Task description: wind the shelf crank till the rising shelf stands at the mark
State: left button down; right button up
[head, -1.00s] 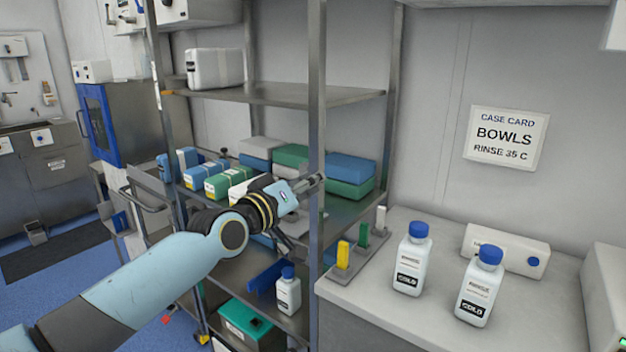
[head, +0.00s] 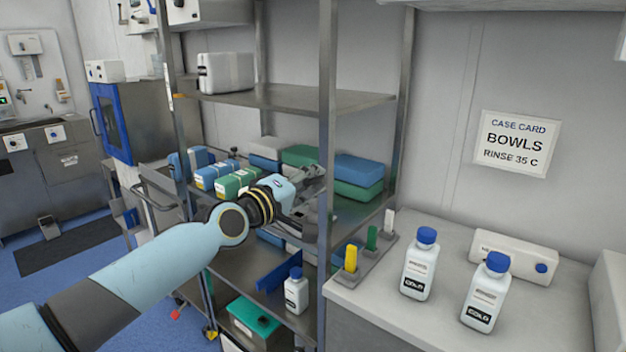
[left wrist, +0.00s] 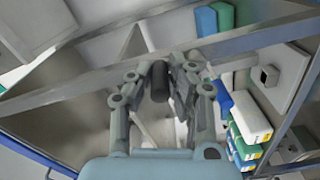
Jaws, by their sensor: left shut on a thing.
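My left gripper (head: 308,178) reaches in at the front right post of the steel rack (head: 327,130). In the left wrist view its fingers (left wrist: 160,90) are closed around a dark upright cylinder (left wrist: 160,80), which looks like the crank's grip. The rest of the crank is hidden or too small to make out. The rack has a top shelf (head: 300,98), a middle level with packs, and a lower shelf (head: 235,265); I cannot tell which one rises. A small orange patch (head: 168,93) shows on the left post; I cannot tell whether it is the mark. My right gripper is not in view.
Green packs (head: 237,183) and blue packs (head: 358,170) lie on the middle level. A white bottle (head: 296,292) stands on the lower shelf. The counter (head: 390,315) at the right carries two blue-capped bottles (head: 420,262) and a holder with coloured tabs (head: 350,258).

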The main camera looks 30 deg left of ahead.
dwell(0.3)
pick_arm(q)
jog(key=c, duration=1.2)
grip_release()
jog(key=shift+c, duration=0.2)
